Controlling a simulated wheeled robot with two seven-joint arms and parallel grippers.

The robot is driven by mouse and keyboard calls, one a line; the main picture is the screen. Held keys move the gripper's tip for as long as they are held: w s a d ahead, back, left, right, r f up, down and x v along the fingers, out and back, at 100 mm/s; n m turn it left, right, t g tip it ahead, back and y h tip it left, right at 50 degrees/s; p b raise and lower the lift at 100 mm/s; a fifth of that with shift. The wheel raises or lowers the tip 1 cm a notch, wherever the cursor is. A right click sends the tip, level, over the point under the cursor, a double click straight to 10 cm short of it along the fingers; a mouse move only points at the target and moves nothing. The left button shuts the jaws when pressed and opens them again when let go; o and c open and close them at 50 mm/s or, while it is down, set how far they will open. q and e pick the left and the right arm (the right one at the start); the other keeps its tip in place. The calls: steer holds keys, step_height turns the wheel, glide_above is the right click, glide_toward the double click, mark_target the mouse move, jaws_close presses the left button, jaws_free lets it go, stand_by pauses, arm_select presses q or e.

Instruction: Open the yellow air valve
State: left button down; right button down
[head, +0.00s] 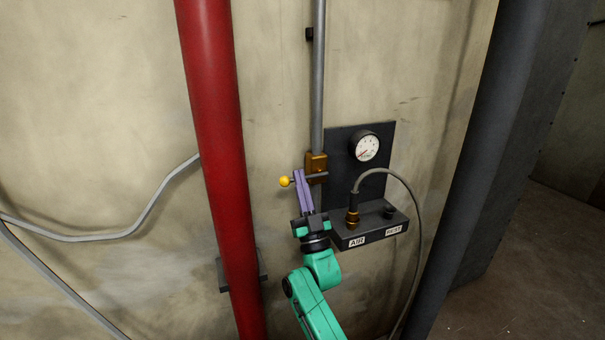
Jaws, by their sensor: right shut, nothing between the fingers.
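The air valve is a brass body (317,163) on a grey vertical pipe, with a lever that ends in a yellow ball knob (285,182). The lever lies roughly level, with the knob at its left end. My right gripper (299,174) comes up from below, its purple fingers shut and empty. The fingertips are at the lever between the knob and the brass body, and they hide part of it. I cannot tell whether they touch it. My left gripper is not in view.
A thick red pipe (215,140) stands left of the valve. A pressure gauge (366,146) sits on a dark panel to the right, above a box labelled AIR (357,243) with a looping hose (412,200). A dark column (475,170) stands further right.

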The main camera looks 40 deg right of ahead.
steer(key=shift+f, duration=0.15)
steer(key=shift+f+n+t+y+b, duration=0.25)
steer(key=shift+n+y+b, duration=0.25)
steer(key=shift+n+y, duration=0.9)
steer(key=shift+y, duration=0.1)
steer(key=shift+s+d+f+n+g+y+b, duration=0.15)
steer(key=shift+f+n+g+y+b, duration=0.65)
steer(key=shift+n+y, duration=1.55)
steer(key=shift+d+f+n+g+y+b, duration=0.1)
steer(key=shift+d+f+n+y+b, duration=0.3)
steer(key=shift+n+y+b, duration=1.4)
steer(key=shift+s+d+f+n+g+y+b, duration=0.1)
steer(key=shift+f+n+g+y+b, duration=0.45)
steer(key=shift+n+y, duration=2.35)
steer(key=shift+f+n+h, duration=0.1)
steer(key=shift+n+h, duration=0.15)
steer(key=shift+n, duration=0.1)
